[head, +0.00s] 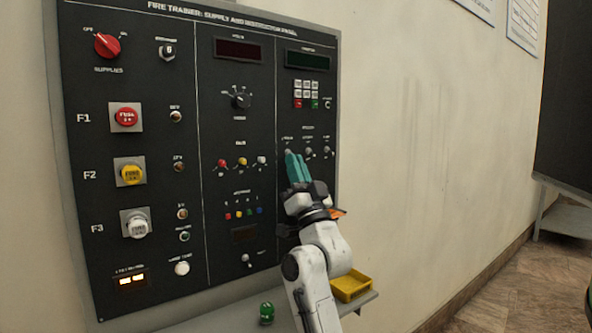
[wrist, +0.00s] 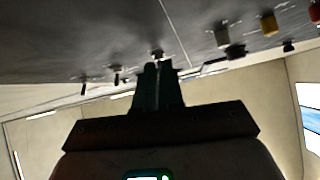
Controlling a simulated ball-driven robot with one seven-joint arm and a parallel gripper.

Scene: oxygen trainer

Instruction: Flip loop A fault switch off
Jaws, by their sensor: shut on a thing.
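The black trainer panel (head: 215,130) is mounted on the wall. A row of small toggle switches sits on its right section; the labels above them are too small to read. The leftmost toggle (head: 287,151) is at my gripper's fingertips; I take it to be the loop A fault switch. My gripper (head: 293,157) has its teal fingers close together, shut on this toggle. In the wrist view, my gripper (wrist: 157,65) meets the toggle (wrist: 157,54) at the panel face. The fingers hide most of the lever, so its position cannot be told.
Two similar toggles, a middle one (head: 308,151) and a right one (head: 326,152), sit close to the right. A keypad (head: 305,94) is above. A shelf below holds a yellow tray (head: 352,287) and a green object (head: 266,313).

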